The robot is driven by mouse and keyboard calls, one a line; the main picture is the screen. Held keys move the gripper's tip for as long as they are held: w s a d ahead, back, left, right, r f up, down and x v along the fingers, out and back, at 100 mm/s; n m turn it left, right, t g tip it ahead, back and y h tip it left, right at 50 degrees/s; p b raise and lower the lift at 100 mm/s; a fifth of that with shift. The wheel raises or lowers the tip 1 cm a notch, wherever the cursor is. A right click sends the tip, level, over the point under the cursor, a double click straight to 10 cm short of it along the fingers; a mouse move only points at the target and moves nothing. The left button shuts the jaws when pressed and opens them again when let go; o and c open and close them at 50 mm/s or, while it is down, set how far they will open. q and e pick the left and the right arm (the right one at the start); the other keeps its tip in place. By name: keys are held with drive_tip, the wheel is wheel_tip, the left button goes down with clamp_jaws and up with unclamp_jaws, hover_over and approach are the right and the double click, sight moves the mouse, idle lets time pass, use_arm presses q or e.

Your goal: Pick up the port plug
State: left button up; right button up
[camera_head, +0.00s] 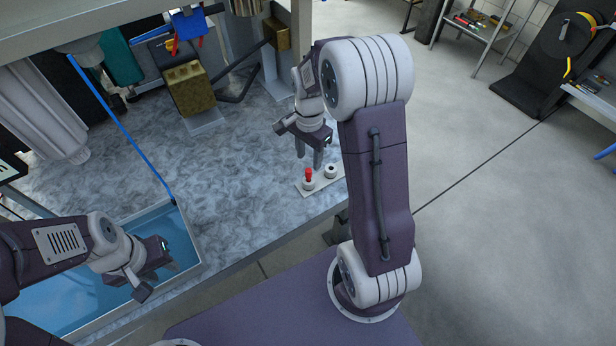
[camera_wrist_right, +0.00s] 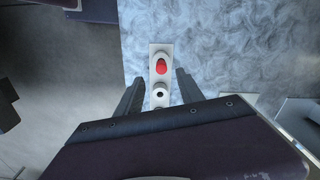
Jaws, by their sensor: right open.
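The port plug (camera_head: 308,174) is a small red-topped piece standing upright on a pale block on the bench. My right gripper (camera_head: 310,161) is open and empty just above and behind the block. In the right wrist view its fingers (camera_wrist_right: 156,88) lie on either side of the block, with the plug slightly beyond the tips. My left gripper (camera_head: 155,275) hangs over the blue tray, its finger gap unclear.
A tray of blue liquid (camera_head: 188,232) stands at the bench's lower left, with a blue rod (camera_head: 125,133) leaning at it. A brass block (camera_head: 187,88) and pipes stand at the back. The marbled bench (camera_head: 240,170) is clear between tray and block.

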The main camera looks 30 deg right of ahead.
sight(308, 171)
drive_tip(key=shift+w+a+f, duration=0.1)
drive_tip(key=shift+a+f, duration=0.1)
drive_tip(key=shift+f, duration=0.7)
drive_tip(key=shift+d+f, duration=0.1)
drive_tip(key=shift+f, duration=0.05)
wheel_tip(308, 171, down, 4)
drive_tip(key=shift+f, duration=0.5)
clamp_jaws()
